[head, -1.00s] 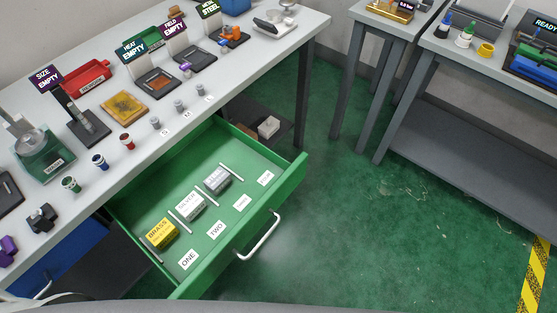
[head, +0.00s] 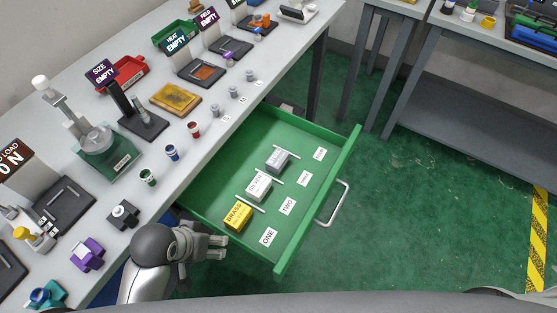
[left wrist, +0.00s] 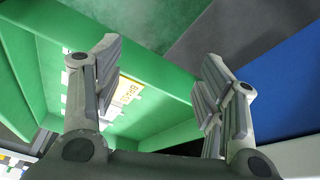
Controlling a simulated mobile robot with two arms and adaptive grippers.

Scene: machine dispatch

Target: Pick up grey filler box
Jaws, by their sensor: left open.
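The open green drawer (head: 325,185) holds three small boxes in a row. The grey box (head: 278,158) is the farthest, the pale box marked SILVER (head: 258,187) is in the middle, and the yellow BRASS box (head: 237,215) is nearest. My left gripper (head: 222,247) is open and empty just outside the drawer's near left side, closest to the BRASS box. In the left wrist view its fingers (left wrist: 155,85) are spread, with the drawer wall and part of the yellow box (left wrist: 129,90) behind them. The grey box cannot be made out there. My right gripper is not in view.
Thin white dividers and number cards such as ONE (head: 268,237) lie in the drawer. The drawer handle (head: 333,205) sticks out over green floor. The workbench (head: 190,105) above carries trays, small pots and signs. Floor right of the drawer is clear.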

